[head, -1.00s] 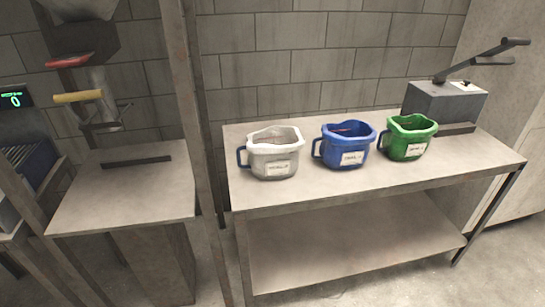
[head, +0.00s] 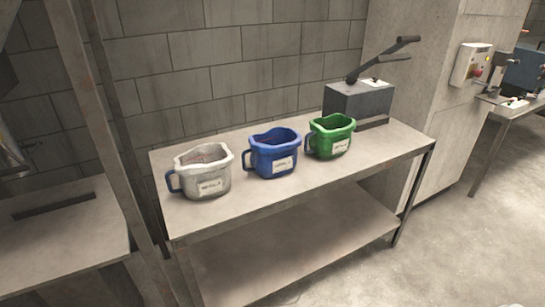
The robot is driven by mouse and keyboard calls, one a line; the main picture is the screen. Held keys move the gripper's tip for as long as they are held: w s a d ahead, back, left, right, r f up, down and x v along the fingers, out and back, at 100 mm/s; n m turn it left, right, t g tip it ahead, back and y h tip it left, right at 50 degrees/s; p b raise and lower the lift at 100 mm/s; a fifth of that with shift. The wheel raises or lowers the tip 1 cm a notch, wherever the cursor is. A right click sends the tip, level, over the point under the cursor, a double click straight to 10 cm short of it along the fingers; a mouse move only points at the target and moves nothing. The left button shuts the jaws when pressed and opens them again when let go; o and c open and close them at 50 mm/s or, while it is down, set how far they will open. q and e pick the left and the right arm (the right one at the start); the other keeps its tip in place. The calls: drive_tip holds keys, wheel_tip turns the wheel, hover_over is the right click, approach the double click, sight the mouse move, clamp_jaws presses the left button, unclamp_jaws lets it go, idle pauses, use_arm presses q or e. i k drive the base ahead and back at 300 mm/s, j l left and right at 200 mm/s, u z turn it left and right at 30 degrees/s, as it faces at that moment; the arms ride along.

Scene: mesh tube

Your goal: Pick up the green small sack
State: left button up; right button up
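A green small sack (head: 331,137) with a white label and a side handle stands upright on the table top, the rightmost of three similar containers in the head view. Its inside is mostly hidden from this angle. Neither of my grippers shows in the head view, and nothing is touching the green sack.
A blue container (head: 273,154) and a white one (head: 201,171) stand left of the green one on the table (head: 300,185). A grey lever machine (head: 358,101) stands behind right. A metal post (head: 105,130) rises at left. Open floor (head: 450,230) lies to the right.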

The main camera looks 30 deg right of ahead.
sight(330, 136)
drive_tip(key=z, duration=1.3)
